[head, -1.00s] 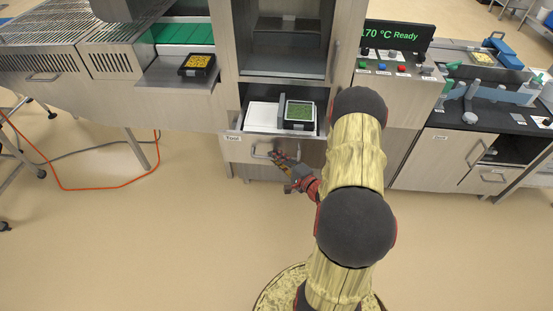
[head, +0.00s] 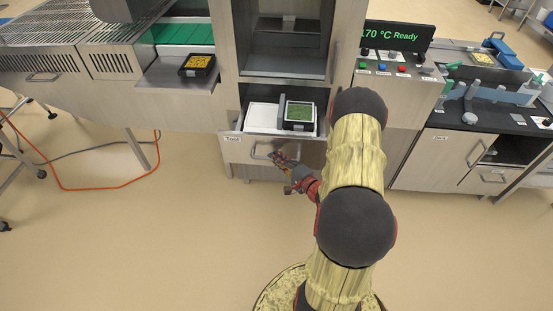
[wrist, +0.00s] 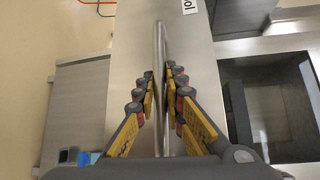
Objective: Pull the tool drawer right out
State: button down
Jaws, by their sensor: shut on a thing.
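The tool drawer (head: 240,152) has a light front with a "Tool" label and a bar handle (head: 258,152). It stands partly out of the cabinet, its inside open to view. A white tray (head: 262,117) and a dark tray of green contents (head: 300,113) sit in it. My gripper (head: 276,158) is at the handle, at the drawer's front. In the wrist view the handle (wrist: 160,45) runs between the two fingers, and my gripper (wrist: 162,82) is shut on it. The drawer front (wrist: 202,70) lies just behind the handle.
A dark tray with yellow contents (head: 197,63) rests on a shelf at the left. A control panel (head: 395,70) is at the right. The floor (head: 150,240) before the drawer is clear except for my own arm and base. An orange cable (head: 100,187) lies further left.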

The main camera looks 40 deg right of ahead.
jog(key=shift+s+a+f+p, duration=0.2)
jog(key=shift+s+a+p, duration=0.35)
jog(key=shift+a, duration=0.25)
jog(key=c, duration=2.1)
grip_release()
jog(key=shift+s+r, duration=0.1)
jog(key=shift+s, duration=0.05)
jog(key=shift+c, duration=0.2)
jog(key=s+r, duration=0.1)
jog(key=s, duration=1)
jog(key=shift+s+a+r, duration=0.35)
jog(key=shift+s+a, duration=0.05)
